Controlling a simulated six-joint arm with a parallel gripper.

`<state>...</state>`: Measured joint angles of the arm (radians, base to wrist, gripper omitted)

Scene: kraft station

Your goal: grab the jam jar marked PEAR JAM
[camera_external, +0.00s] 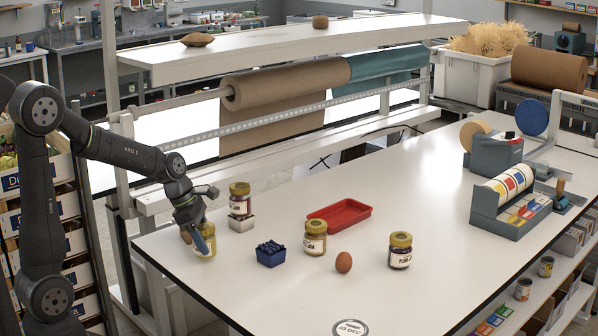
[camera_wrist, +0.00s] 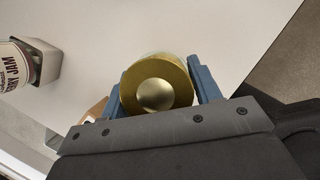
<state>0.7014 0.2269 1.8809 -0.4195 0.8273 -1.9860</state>
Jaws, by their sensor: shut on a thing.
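A jam jar with a gold lid and pale yellow contents (camera_external: 209,246) stands at the table's left edge. My gripper (camera_external: 199,236) is shut on it from above, and the blue fingers sit on either side of its gold lid in the wrist view (camera_wrist: 157,88). Its label is mostly hidden, so I cannot read it. Another gold-lidded jar (camera_external: 240,201) stands on a small white block just behind; in the wrist view its label (camera_wrist: 14,66) ends in "RRY JAM". A third jar (camera_external: 315,240) stands mid-table. A dark jar (camera_external: 400,253) farther right seems to read "PLUM JAM".
A blue punnet of dark berries (camera_external: 270,254), a brown egg (camera_external: 344,262) and a red tray (camera_external: 339,216) lie among the jars. A label dispenser (camera_external: 515,200) stands at the right. The white table's front is mostly clear, with a round sticker (camera_external: 350,328).

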